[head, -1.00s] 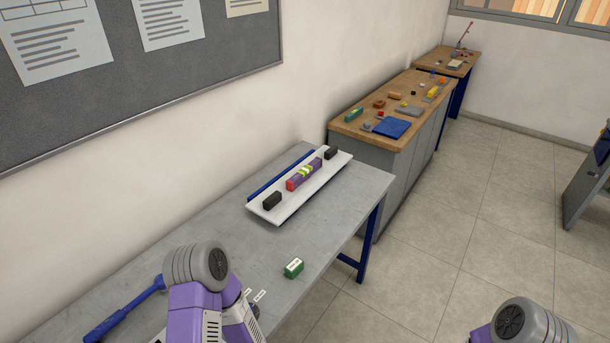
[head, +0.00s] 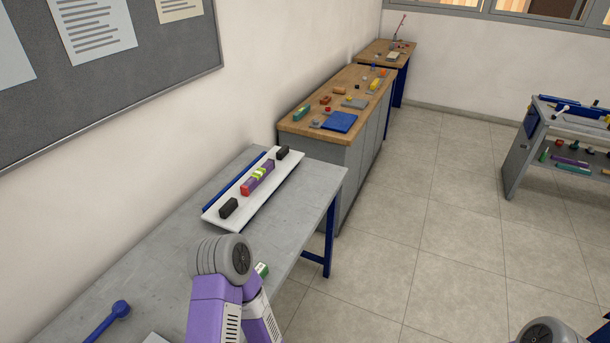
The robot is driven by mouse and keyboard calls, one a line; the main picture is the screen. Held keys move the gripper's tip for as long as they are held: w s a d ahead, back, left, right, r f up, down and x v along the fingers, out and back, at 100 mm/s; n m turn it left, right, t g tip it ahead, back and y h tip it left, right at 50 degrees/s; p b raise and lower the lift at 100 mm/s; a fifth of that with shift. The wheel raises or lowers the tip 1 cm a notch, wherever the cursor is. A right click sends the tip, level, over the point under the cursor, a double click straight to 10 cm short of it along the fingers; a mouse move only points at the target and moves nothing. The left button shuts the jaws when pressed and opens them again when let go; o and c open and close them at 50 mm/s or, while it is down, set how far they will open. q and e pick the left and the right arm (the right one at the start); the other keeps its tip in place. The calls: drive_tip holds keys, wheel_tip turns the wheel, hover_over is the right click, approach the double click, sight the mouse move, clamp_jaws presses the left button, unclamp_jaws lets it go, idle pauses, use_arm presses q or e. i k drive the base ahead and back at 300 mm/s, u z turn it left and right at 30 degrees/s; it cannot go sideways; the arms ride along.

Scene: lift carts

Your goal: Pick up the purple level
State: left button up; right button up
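A purple bar (head: 258,177) with a red end and a yellow-green middle, like a level, lies on a white board (head: 232,218) on the grey table. A black block sits at each end of the board. A second long purple thing (head: 568,161) lies on the lower shelf of a cart at the right; it is too small to tell what it is. Purple and grey links of my arms show at the bottom, one at centre-left and a little of one at bottom right. Neither gripper shows.
The grey table (head: 150,240) stands along the wall, with a blue-handled tool (head: 110,318) and a green block (head: 262,270) partly behind my arm. A wooden-topped cabinet (head: 300,126) stands beyond it. The cart (head: 520,157) is at the right. The tiled floor between is clear.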

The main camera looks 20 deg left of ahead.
sight(253, 182)
drive_tip(key=z, duration=0.75)
drive_tip(key=i, duration=3.75)
drive_tip(key=u, duration=4.35)
